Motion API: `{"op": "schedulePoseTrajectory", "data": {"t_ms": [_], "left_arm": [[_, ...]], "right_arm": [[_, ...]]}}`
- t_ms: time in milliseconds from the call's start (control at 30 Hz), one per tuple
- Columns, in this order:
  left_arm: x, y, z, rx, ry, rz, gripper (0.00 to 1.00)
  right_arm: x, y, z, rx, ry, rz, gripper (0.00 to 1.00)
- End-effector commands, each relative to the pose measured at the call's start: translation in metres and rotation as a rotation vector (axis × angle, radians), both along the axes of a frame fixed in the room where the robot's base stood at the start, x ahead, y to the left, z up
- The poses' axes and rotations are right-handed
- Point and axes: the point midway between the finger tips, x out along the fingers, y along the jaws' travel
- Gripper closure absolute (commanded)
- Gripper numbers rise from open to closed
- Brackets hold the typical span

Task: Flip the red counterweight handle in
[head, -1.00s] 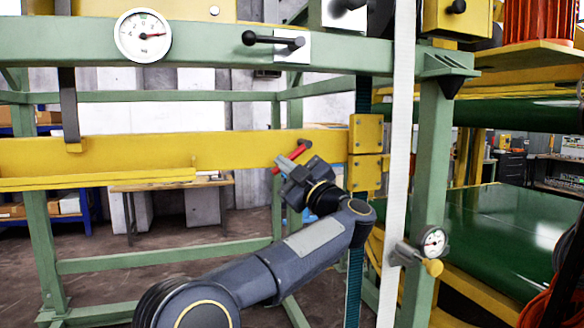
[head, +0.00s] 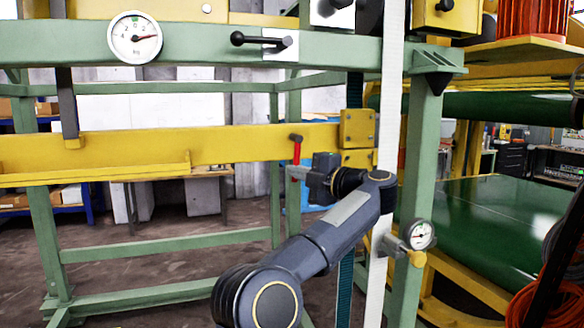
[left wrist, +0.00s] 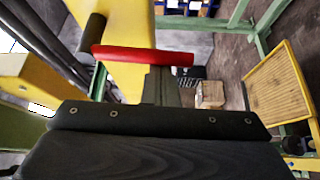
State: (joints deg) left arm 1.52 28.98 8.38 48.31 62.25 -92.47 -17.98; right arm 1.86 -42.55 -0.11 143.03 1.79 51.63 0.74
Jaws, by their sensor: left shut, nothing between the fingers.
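The red counterweight handle (head: 297,153) hangs nearly straight down from a dark knob at the right part of the yellow beam (head: 225,146). In the left wrist view the red handle (left wrist: 140,54) lies across the picture, with its dark knob end at the left. My left gripper (head: 294,173) is shut and empty, with its fingertips at the handle's lower part. In the left wrist view the shut fingers (left wrist: 161,84) reach up to the handle's near side; whether they touch it I cannot tell. My right gripper is not in view.
A green frame post (head: 420,180) and a white vertical strap (head: 391,90) stand right of the handle. A small gauge (head: 420,235) sits on the post. A green upper beam carries a round kg gauge (head: 135,37) and a black lever (head: 255,40). Open floor lies behind.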

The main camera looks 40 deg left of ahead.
Motion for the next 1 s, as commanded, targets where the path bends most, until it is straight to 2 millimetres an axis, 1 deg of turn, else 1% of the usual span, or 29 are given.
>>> {"op": "schedulePoseTrajectory", "data": {"t_ms": [233, 767, 867, 1000], "left_arm": [[0.005, -0.003, 0.000, 0.002, 0.002, -0.002, 1.00], [0.006, -0.003, -0.001, 0.003, 0.003, -0.002, 1.00], [0.005, -0.001, -0.001, 0.003, 0.003, -0.001, 1.00], [-0.001, 0.009, -0.001, 0.003, 0.002, -0.001, 1.00]], "right_arm": [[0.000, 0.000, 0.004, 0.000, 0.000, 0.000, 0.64], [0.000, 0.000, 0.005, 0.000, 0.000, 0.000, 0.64], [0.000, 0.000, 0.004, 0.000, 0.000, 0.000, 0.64], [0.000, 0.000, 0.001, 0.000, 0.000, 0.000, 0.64]]}}
